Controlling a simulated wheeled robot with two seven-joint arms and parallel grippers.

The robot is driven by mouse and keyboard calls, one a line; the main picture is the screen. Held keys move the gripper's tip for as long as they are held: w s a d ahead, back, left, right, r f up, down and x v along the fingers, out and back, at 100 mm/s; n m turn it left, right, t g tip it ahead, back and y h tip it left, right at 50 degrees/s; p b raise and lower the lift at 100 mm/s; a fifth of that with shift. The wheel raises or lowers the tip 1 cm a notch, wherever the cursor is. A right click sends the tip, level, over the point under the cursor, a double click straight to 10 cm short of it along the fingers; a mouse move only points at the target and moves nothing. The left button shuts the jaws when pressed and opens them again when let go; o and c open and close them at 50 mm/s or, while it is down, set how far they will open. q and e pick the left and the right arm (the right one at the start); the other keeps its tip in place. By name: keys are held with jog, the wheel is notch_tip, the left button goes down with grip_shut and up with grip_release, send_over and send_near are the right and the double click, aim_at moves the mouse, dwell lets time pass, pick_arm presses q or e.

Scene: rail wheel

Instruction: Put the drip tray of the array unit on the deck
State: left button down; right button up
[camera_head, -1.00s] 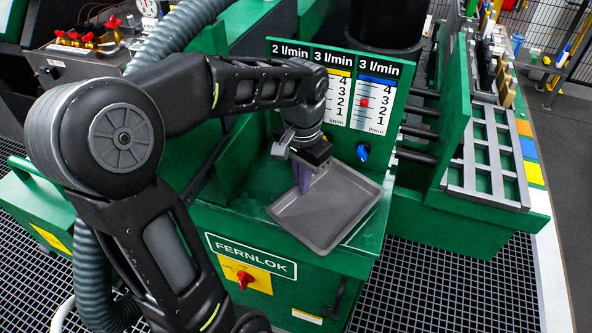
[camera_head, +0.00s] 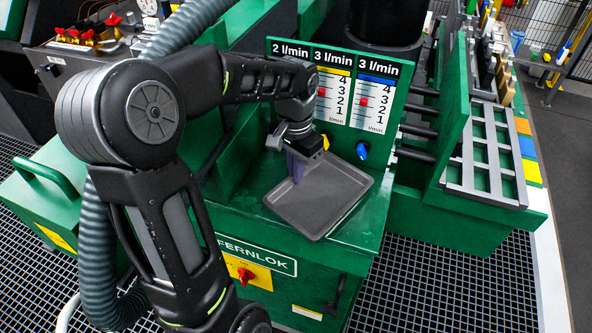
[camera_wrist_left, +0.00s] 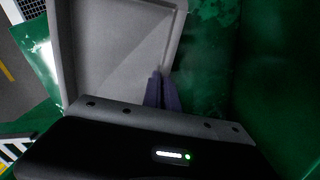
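The drip tray (camera_head: 325,195) is a shallow grey square tray with a raised rim. In the head view it is over the green top (camera_head: 365,235) of the FERNLOK cabinet, in front of the array unit's flow panel (camera_head: 385,50). Whether it touches that surface is unclear. My left gripper (camera_head: 297,168) points down at the tray's back left rim, its purple fingers close together on it. The left wrist view shows the fingers (camera_wrist_left: 162,92) at the rim and the empty tray floor (camera_wrist_left: 110,45). My right gripper is not in view.
A blue knob (camera_head: 362,151) and a yellow knob (camera_head: 325,142) sit on the panel behind the tray. Dark horizontal rods (camera_head: 418,133) and a grey slotted rack (camera_head: 485,150) stand to the right. A red switch (camera_head: 245,275) is on the cabinet front.

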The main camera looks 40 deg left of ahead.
pick_arm(q)
jog(key=shift+f, duration=0.2)
jog(key=c, duration=1.7)
grip_release()
jog(key=shift+r, duration=0.15)
notch_tip(320, 180, up, 12)
jog(key=shift+r, duration=0.1)
